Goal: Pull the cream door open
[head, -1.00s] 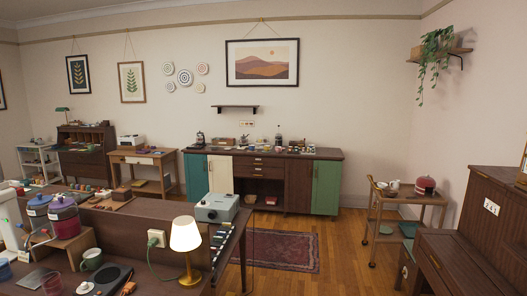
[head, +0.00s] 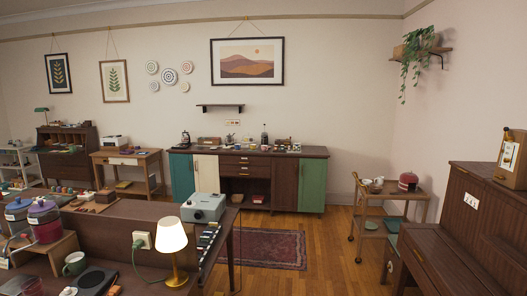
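The cream door (head: 206,178) is on the long dark sideboard (head: 300,154) against the far wall. It sits between a teal door (head: 182,177) on the left and a block of drawers and an open shelf on the right. It looks closed. Its lower part is hidden behind the grey box-shaped device and the dark desk in front. I am across the room from it. Neither of my grippers is in view.
A dark desk (head: 130,226) with a lit lamp (head: 172,245) and a grey device (head: 204,207) stands between me and the sideboard. A rug (head: 265,248) lies on open wooden floor. A wooden trolley (head: 408,192) and a dark piano-like cabinet (head: 440,262) stand at the right.

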